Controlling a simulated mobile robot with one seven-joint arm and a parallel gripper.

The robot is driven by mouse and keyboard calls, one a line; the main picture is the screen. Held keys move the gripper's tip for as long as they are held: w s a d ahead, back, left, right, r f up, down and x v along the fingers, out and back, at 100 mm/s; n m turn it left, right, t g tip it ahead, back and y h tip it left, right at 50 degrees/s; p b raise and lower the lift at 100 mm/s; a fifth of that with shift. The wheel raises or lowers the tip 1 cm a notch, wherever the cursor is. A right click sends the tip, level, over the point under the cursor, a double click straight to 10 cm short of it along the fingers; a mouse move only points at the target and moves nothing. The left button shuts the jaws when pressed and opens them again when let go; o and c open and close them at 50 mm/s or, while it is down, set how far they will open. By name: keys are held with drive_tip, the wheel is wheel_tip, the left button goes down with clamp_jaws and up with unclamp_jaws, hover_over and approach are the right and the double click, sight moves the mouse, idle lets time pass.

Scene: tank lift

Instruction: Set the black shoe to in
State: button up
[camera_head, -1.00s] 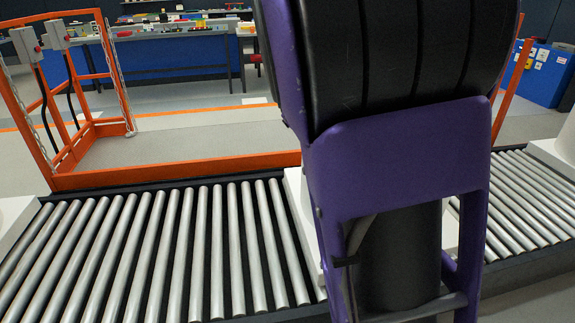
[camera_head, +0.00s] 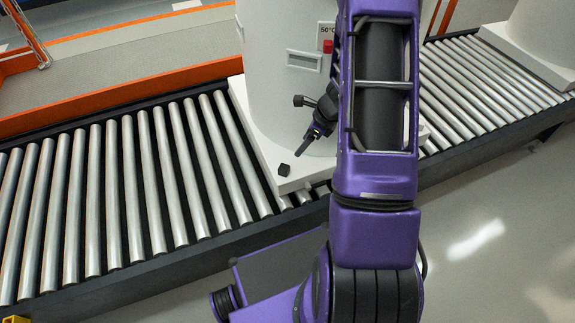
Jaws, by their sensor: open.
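The black shoe (camera_head: 284,170) looks like a small dark block on the front left part of the white base plate (camera_head: 262,152), beneath the white tank (camera_head: 283,85). My gripper (camera_head: 305,142) is beside the front of the tank, above and to the right of the shoe. A dark finger points down and left toward the shoe, with a visible gap between them. The gripper is open and seems empty. My purple arm hides the tank's right side and part of the plate, and the fingers are small and partly overlapped.
The tank front has a slot-like panel (camera_head: 304,61) and a label with a red square (camera_head: 327,45). Roller conveyor (camera_head: 120,195) runs to the left, with an orange rail (camera_head: 130,99) behind. Another white tank (camera_head: 541,38) stands at the far right. Grey floor is open at lower right.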

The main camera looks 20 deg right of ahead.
sight(285, 167)
drive_tip(key=b+x, duration=0.3)
drive_tip(key=x, duration=1.4)
clamp_jaws()
idle(0.8)
